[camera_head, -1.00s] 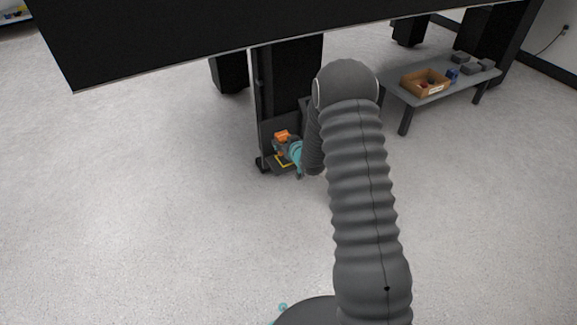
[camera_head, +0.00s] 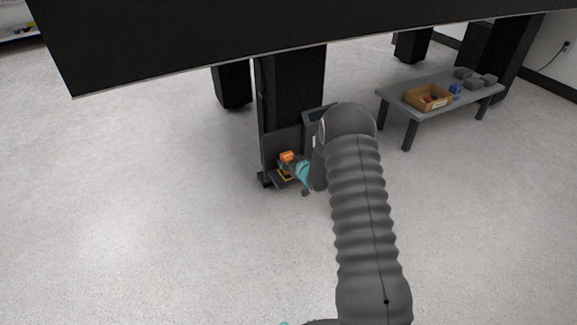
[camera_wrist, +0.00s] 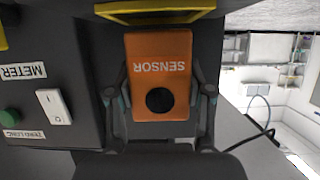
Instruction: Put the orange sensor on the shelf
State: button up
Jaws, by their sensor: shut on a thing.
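The orange sensor (camera_wrist: 172,45), a block with a round black spot and the word SENSOR upside down, is between the two fingers of my gripper (camera_wrist: 160,95) in the wrist view. My gripper is shut on it. In the head view the sensor (camera_head: 287,157) is small, beside the dark post and above a low black ledge (camera_head: 265,181) with a yellow marking (camera_head: 287,176). The ledge may be the shelf. A yellow frame (camera_wrist: 155,10) lies at the sensor's edge in the wrist view. I cannot tell whether the sensor touches it.
A dark panel (camera_wrist: 65,85) with a METER label, white switch (camera_wrist: 54,106) and green button (camera_wrist: 10,118) stands close beside the gripper. A large black slab (camera_head: 200,45) overhangs. A low grey table (camera_head: 395,98) with a cardboard box (camera_head: 428,101) stands right. Floor at left is clear.

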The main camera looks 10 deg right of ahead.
jog(key=shift+f, duration=0.6)
jog(key=shift+f, duration=0.1)
jog(key=o, duration=1.3)
